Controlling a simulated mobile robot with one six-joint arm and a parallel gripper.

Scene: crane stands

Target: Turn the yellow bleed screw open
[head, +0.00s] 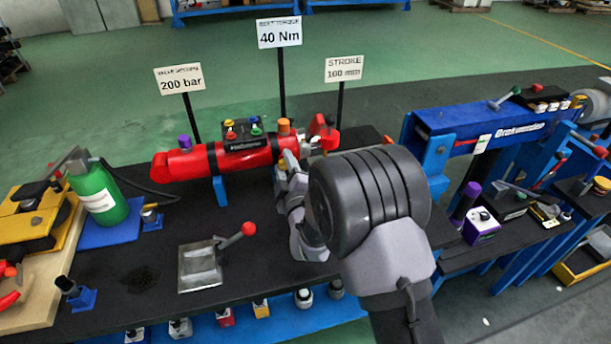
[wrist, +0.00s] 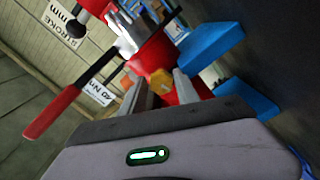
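The yellow bleed screw (wrist: 160,82) shows in the wrist view as a small yellow-orange block on the red cylinder. My gripper (wrist: 162,84) has its two grey fingers apart, one on each side of the screw. Red body shows between the fingers; I see no clear grip on the screw. In the head view the red cylinder (head: 190,163) lies on a blue support on the dark bench. My gripper (head: 284,170) is at its right end, and my wrist hides part of that end. I cannot make out the screw surely there.
A red-handled lever (wrist: 52,112) crosses the left of the wrist view. A black block with coloured knobs (head: 243,135) and an orange cap (head: 284,126) sit atop the cylinder. A metal block with a red-knobbed lever (head: 200,268) stands in front. Sign posts rise behind.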

